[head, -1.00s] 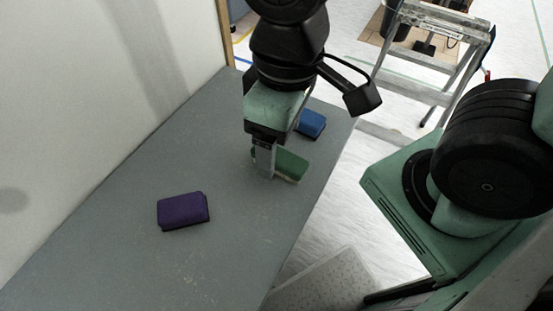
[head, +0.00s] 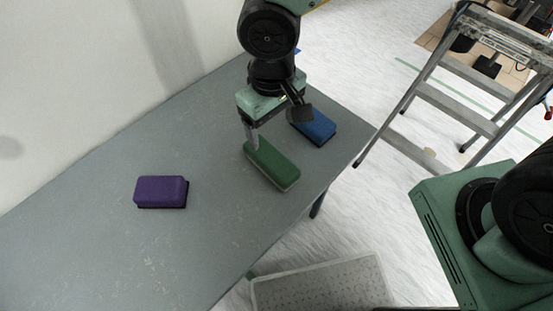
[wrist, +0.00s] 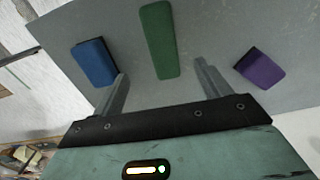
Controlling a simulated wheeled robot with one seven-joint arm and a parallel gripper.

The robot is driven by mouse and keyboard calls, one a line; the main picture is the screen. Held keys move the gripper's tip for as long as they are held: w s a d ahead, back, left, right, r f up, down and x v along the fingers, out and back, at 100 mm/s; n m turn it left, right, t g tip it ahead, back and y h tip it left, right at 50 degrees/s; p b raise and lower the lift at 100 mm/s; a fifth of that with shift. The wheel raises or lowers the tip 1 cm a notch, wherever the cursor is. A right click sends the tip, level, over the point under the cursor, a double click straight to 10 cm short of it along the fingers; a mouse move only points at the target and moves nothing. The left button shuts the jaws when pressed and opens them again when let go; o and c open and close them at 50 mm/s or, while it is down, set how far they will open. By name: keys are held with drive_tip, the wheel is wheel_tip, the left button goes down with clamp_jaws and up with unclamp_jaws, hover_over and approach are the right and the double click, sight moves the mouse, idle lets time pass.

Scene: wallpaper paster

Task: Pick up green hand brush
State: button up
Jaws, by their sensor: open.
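The green hand brush (head: 273,167) lies on the grey table in the head view, with its long side slanting down to the right. In the wrist view the green brush (wrist: 159,40) lies beyond the fingertips, lined up with the gap between them. My gripper (head: 252,143) is at the brush's far left end in the head view, with one finger overlapping its edge. In the wrist view my gripper (wrist: 160,70) is open with nothing between its fingers. Whether a finger touches the brush I cannot tell.
A blue brush (head: 313,126) lies right of the green one, and a purple brush (head: 161,191) lies to the left with clear table between. A stepladder (head: 465,95) stands on the floor at the right. A pale speckled box (head: 320,283) is by the table's front edge.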

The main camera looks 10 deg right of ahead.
sight(271, 156)
wheel_tip(271, 156, down, 9)
drive_tip(key=shift+r+b, duration=0.1)
drive_tip(key=shift+b, duration=0.45)
drive_tip(key=shift+a+f, duration=0.15)
drive_tip(key=shift+f, duration=1.25)
drive_tip(key=shift+a+f, duration=0.15)
drive_tip(key=shift+f, duration=1.2)
drive_tip(key=c, duration=1.2)
drive_tip(key=shift+o, duration=0.2)
wheel_tip(271, 156, up, 10)
drive_tip(key=shift+r+p, duration=0.1)
drive_tip(key=shift+p, duration=0.5)
